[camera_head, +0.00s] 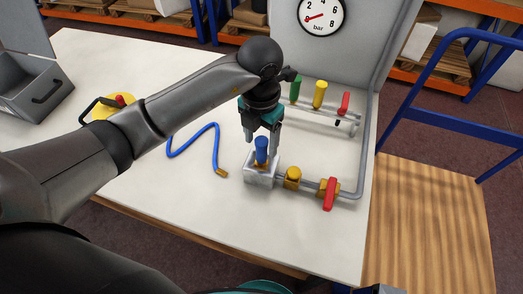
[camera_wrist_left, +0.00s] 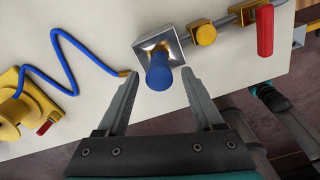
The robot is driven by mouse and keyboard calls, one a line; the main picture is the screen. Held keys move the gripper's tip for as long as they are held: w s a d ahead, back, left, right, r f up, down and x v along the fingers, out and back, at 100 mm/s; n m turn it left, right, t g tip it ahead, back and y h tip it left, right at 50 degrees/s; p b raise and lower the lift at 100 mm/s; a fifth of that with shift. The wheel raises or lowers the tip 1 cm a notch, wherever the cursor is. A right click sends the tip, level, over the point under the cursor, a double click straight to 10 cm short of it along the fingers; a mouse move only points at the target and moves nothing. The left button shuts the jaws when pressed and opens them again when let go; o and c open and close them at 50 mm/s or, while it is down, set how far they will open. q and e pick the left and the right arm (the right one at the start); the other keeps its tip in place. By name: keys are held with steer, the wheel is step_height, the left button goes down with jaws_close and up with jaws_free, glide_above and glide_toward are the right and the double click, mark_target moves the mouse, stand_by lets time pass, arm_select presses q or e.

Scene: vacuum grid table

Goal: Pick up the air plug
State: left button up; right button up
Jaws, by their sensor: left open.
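A blue cylinder (camera_head: 261,149), apparently the air plug, stands upright in a square metal block (camera_head: 259,178) on the table. My left gripper (camera_head: 262,140) is open above the block, pointing down, with its fingers on either side of the plug's upper part. In the left wrist view the plug (camera_wrist_left: 159,72) appears between the two fingertips (camera_wrist_left: 160,76), with a gap on each side. I cannot tell exactly how far down the fingers reach. My right gripper's fingers are not seen.
A pipe with a yellow fitting (camera_head: 292,177) and red-handled valve (camera_head: 330,193) runs right from the block. A blue hose (camera_head: 193,150) with a brass end lies left. Green, yellow and red handles (camera_head: 319,94) stand behind, below a gauge (camera_head: 321,15). The front tabletop is clear.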

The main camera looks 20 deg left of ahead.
mark_target(262, 151)
arm_select(q)
steer(key=f, duration=0.4)
steer(key=shift+w+f, duration=0.2)
steer(key=shift+f, duration=0.15)
jaws_close()
